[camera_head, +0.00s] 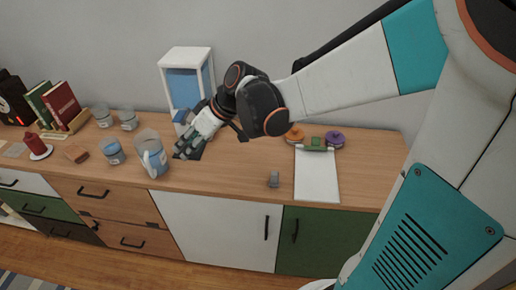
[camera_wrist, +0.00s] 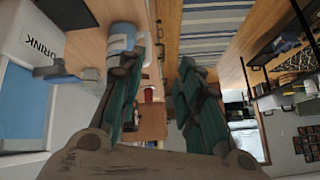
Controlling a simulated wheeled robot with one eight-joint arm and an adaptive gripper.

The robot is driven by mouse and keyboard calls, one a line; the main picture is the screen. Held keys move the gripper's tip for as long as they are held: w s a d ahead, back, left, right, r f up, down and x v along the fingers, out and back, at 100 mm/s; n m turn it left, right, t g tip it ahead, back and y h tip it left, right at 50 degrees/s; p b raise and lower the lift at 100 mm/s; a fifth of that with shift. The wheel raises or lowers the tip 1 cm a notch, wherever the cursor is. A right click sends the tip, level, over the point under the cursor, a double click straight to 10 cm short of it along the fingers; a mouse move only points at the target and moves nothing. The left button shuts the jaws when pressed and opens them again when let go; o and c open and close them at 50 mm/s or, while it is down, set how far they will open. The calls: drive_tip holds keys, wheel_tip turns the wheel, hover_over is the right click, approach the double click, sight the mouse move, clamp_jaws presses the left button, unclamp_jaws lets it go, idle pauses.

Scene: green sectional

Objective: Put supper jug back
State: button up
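The jug (camera_head: 152,158), clear with a blue-and-white body and a white handle, stands upright near the front edge of the wooden counter. My gripper (camera_head: 186,151) is just right of the jug, above the counter. In the wrist view my gripper (camera_wrist: 164,60) has its two green fingers apart with nothing between them. The jug (camera_wrist: 121,38) shows there beyond the left finger, which partly covers it. I cannot tell if they touch. A white drink dispenser (camera_head: 187,55) with blue contents stands behind my gripper, and it shows at the wrist view's left (camera_wrist: 38,30).
Counter between jug and board is mostly clear.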

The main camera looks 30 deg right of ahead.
drive_tip(key=s+d+r+m+t+h, duration=0.1)
drive_tip(key=s+d+m+h, duration=0.2)
drive_tip(key=s, duration=0.5)
drive_tip(key=s+d+r+m+t+h, duration=0.1)
drive_tip(key=s+d+r+m+h, duration=0.1)
drive_tip(key=s, duration=0.7)
drive_tip(key=shift+s+d+r+m+h, duration=0.25)
drive_tip(key=shift+d+m+h, duration=0.5)
drive_tip(key=shift+d, duration=0.4)
